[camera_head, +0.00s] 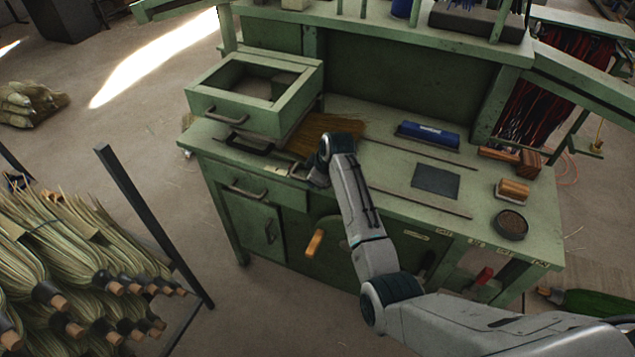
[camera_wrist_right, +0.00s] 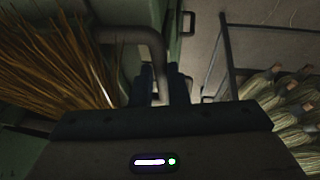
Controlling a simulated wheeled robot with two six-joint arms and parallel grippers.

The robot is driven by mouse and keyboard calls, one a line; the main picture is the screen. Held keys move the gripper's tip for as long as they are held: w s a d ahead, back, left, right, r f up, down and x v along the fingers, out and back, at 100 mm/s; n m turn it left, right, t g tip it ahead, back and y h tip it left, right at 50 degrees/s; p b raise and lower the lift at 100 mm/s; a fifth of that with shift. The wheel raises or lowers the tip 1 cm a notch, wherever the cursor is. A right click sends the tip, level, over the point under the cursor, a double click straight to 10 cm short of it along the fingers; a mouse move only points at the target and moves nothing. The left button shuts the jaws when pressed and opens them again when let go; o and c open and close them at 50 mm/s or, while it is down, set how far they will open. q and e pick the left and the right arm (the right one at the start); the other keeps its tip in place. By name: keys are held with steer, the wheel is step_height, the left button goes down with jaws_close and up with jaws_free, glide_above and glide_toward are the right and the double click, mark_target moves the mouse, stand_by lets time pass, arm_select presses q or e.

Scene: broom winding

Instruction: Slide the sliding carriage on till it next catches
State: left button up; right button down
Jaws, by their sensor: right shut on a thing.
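The arm from the right in the head view is mine, and its right gripper (camera_head: 308,176) is low over the front left of the bench. In the right wrist view the fingers (camera_wrist_right: 161,88) are shut on a bent grey bar handle (camera_wrist_right: 153,45). I cannot clearly tell the sliding carriage apart; my wrist hides the area by the handle. Two thin dark rails (camera_head: 420,202) run along the bench top to the right of my wrist. Broom bristles (camera_head: 342,130) lie behind my wrist and fill the left of the wrist view (camera_wrist_right: 45,70). My left gripper is not in view.
The green workbench (camera_head: 395,175) carries an open green box (camera_head: 235,122) at left, a blue block (camera_head: 428,135), a dark pad (camera_head: 436,180) and a round dish (camera_head: 511,224). A rack of brooms (camera_head: 70,260) stands at lower left, with a dark post (camera_head: 150,220).

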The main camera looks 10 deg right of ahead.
steer(key=c, duration=1.5)
jaws_free()
steer(key=shift+o, duration=0.5)
steer(key=b+v, duration=0.3)
steer(key=v, duration=0.7)
steer(key=shift+s+r, duration=0.15)
steer(key=shift+r, duration=0.2)
